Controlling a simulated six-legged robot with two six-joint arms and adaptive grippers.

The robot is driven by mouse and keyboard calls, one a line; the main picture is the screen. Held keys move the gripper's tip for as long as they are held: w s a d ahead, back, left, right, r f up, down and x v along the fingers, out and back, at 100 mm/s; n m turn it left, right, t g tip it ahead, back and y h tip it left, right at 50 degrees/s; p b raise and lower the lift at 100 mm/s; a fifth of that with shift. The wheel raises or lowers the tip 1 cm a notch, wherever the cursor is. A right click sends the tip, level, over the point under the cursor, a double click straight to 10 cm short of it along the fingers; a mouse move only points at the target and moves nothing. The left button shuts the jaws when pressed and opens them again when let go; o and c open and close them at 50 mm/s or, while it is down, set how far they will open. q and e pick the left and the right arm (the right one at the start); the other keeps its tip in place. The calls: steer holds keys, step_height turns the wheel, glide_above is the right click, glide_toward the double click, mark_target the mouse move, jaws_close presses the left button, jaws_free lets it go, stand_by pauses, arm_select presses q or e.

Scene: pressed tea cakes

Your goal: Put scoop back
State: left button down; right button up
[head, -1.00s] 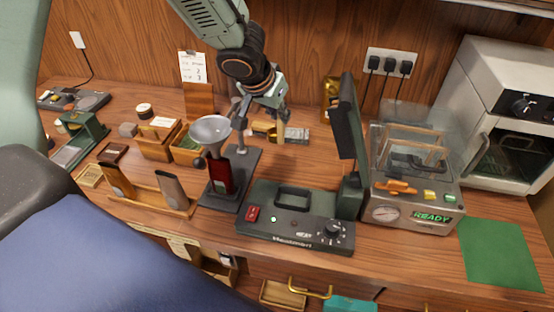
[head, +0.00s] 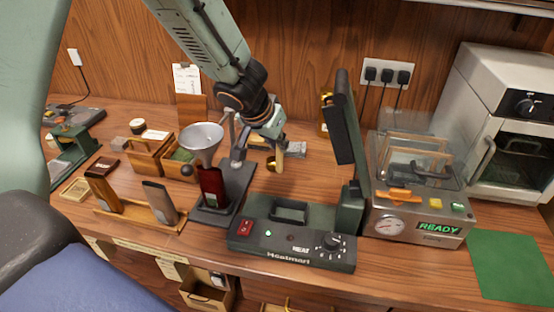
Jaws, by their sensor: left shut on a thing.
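My left gripper (head: 272,133) reaches down from the top middle. It is shut on what looks like the scoop (head: 281,158), a tan handle with a small brass part, held above the table behind the black heat sealer. The gripper partly hides the scoop. An open wooden box with green tea (head: 182,155) stands left of the gripper, beside the funnel. My right gripper is not in view.
A grey funnel (head: 202,138) on a dark stand is close to the left of my gripper. The heat sealer (head: 290,242), its raised arm (head: 345,125) and the vacuum machine (head: 415,228) stand in front and to the right. A green mat (head: 510,268) lies at the right.

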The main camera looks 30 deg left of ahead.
mark_target(278, 155)
arm_select(q)
step_height(278, 155, down, 4)
steer(key=b, duration=0.3)
steer(key=shift+w+r, duration=0.1)
steer(key=shift+a, duration=0.15)
steer(key=shift+a, duration=0.1)
steer(key=c, duration=1.7)
jaws_free()
steer(key=shift+f, duration=0.25)
steer(key=shift+c, duration=0.2)
steer(key=o, duration=0.4)
steer(key=shift+r, duration=0.1)
steer(key=shift+o, duration=0.2)
